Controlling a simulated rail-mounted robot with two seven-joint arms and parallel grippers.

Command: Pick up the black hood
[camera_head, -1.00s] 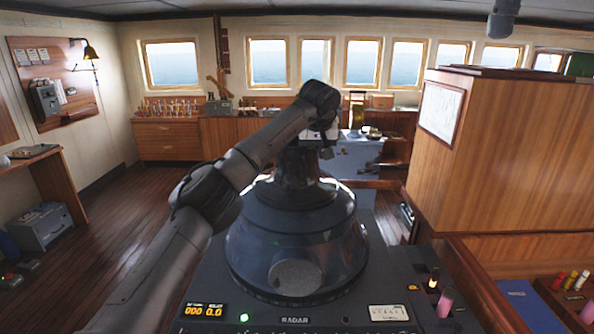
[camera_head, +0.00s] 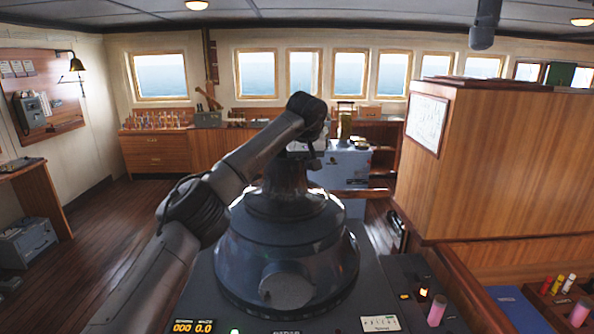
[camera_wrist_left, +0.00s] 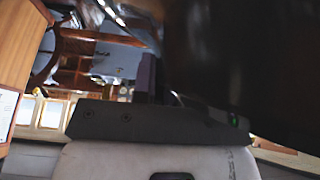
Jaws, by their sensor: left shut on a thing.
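The black hood (camera_head: 285,255) is a large dark cone with a wide round base and a narrow stepped neck. It stands upright over the radar console (camera_head: 400,270) in the head view. My left arm reaches across in front of it, and my left gripper (camera_head: 312,162) is at the top of the neck, shut on the hood. The fingertips are mostly hidden there. In the left wrist view, the hood (camera_wrist_left: 240,60) is a dark, blurred mass filling the upper right. I cannot tell whether its base is clear of the console. My right gripper is not in view.
A wooden cabinet (camera_head: 500,160) stands close on the right. A pink cylinder (camera_head: 437,310) and lit buttons are on the console's right side. A blue-grey chest (camera_head: 345,168) is behind the hood. The floor (camera_head: 100,235) on the left is open.

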